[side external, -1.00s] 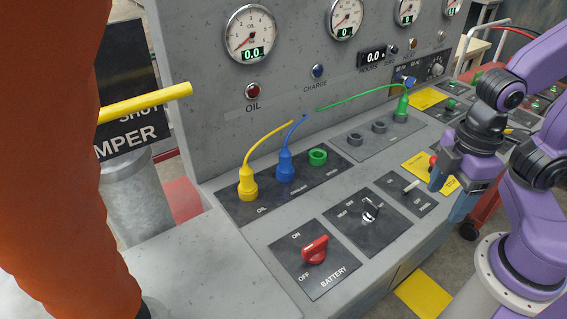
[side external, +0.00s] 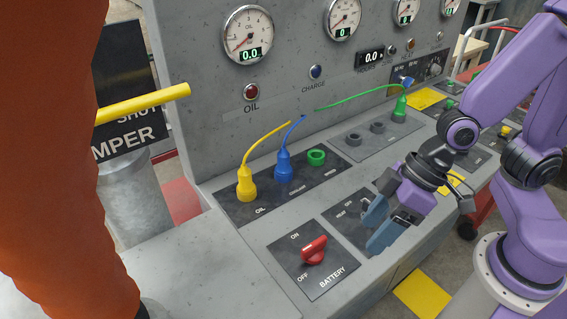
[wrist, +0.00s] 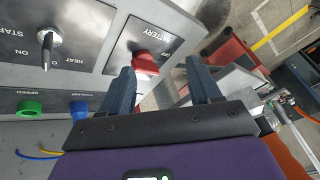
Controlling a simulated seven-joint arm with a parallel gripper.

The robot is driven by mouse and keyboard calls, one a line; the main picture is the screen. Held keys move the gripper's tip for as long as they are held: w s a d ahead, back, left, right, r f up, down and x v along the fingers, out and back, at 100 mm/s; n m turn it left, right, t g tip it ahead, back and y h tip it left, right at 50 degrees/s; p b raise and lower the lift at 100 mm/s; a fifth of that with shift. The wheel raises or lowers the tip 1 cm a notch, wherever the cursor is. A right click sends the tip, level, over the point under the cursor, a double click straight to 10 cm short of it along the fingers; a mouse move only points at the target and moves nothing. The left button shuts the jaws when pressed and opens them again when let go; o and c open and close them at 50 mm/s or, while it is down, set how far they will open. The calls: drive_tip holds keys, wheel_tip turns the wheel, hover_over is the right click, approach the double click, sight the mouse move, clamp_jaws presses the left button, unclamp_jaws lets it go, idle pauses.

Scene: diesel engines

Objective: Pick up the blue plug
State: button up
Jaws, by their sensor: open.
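The blue plug (side external: 284,166) stands upright in a socket on the console, with a blue cable rising from its top. In the wrist view the blue plug (wrist: 79,108) shows at the lower left, partly hidden by my gripper's body. My gripper (side external: 375,226) is open and empty above the console's front, to the right of the blue plug and apart from it. In the wrist view its two fingers (wrist: 160,85) are spread, with the red battery switch (wrist: 145,63) showing beyond the left finger.
A yellow plug (side external: 246,185) stands left of the blue plug, and an empty green socket (side external: 316,157) is to its right. A green plug (side external: 399,110) with a cable is farther right. The red battery switch (side external: 314,250) sits in front. The upright gauge panel (side external: 220,95) rises behind.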

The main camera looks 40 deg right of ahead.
drive_tip(key=w+a+f+m+t, duration=0.2)
drive_tip(key=w, duration=0.2)
drive_tip(key=m+t+h, duration=0.4)
drive_tip(key=m+t, duration=0.2)
drive_tip(key=t, duration=0.4)
approach(279, 156)
drive_tip(key=s+d, duration=0.2)
drive_tip(key=s, duration=0.3)
drive_tip(key=shift+x, duration=5.9)
drive_tip(key=shift+r+x, duration=0.15)
drive_tip(key=shift+x, duration=1.2)
drive_tip(key=shift+r+x, duration=0.2)
drive_tip(key=shift+x, duration=1.2)
drive_tip(key=shift+w, duration=0.15)
drive_tip(key=c, duration=1.1)
